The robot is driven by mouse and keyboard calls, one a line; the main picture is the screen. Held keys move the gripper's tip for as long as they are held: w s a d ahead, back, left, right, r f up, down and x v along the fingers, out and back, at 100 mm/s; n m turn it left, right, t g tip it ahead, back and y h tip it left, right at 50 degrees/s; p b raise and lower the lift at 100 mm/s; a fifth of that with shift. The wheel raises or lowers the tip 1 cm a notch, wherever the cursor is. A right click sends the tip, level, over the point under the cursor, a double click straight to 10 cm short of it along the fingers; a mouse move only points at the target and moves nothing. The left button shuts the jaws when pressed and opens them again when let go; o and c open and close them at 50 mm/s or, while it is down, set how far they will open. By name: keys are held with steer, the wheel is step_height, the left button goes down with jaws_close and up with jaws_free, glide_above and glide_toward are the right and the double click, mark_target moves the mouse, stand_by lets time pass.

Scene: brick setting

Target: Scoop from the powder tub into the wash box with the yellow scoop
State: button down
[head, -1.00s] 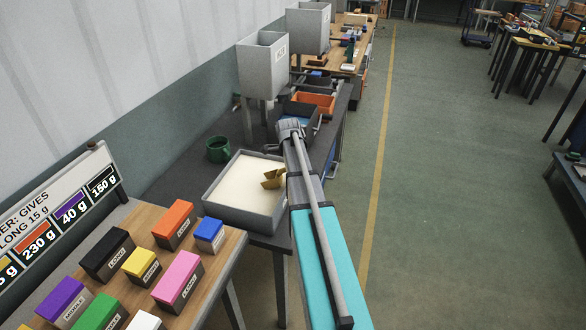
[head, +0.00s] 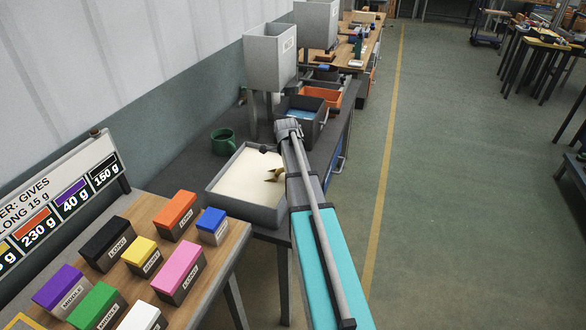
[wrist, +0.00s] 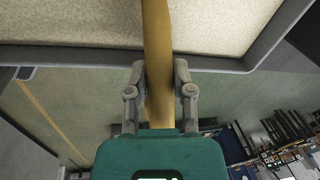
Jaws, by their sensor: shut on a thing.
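The powder tub (head: 236,212) is a grey open tray of pale powder on the dark bench; its rim crosses the top of the wrist view (wrist: 225,64). The yellow scoop (head: 273,174) is over the right part of the powder, tilted. I cannot tell whether its bowl touches the powder. In the wrist view my gripper (wrist: 160,72) is shut on the scoop's yellow handle (wrist: 157,35), which runs out of the top edge. In the head view my arm hides most of the gripper. A dark box with blue liquid (head: 319,115), apparently the wash box, stands behind the tub.
A green mug (head: 223,141) stands left behind the tub. A grey hopper (head: 270,58) rises behind it, with an orange bin (head: 322,96) beyond the blue-liquid box. Labelled coloured blocks (head: 178,268) cover the front-left wooden table.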

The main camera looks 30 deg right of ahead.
mark_target(282, 168)
steer(key=shift+t+y, duration=0.6)
steer(key=shift+y, duration=0.1)
steer(key=shift+w+a+f+b, duration=1.1)
steer(key=shift+w+a+f, duration=0.1)
steer(key=shift+a, duration=0.15)
steer(key=shift+w+a+f+t+y+b, duration=0.4)
steer(key=shift+w+a+b, duration=0.1)
steer(key=shift+a+b, duration=0.1)
steer(key=shift+w+a+f+t+y+b, duration=0.25)
steer(key=shift+w+a+t+y+b, duration=0.15)
steer(key=shift+w+a+b, duration=0.15)
steer(key=shift+r+p, duration=0.55)
steer(key=shift+p, duration=0.1)
step_height(282, 168, up, 9)
steer(key=p, duration=0.8)
steer(key=shift+s+d+t+y, duration=0.2)
steer(key=shift+t+y, duration=0.1)
steer(key=shift+y, duration=0.1)
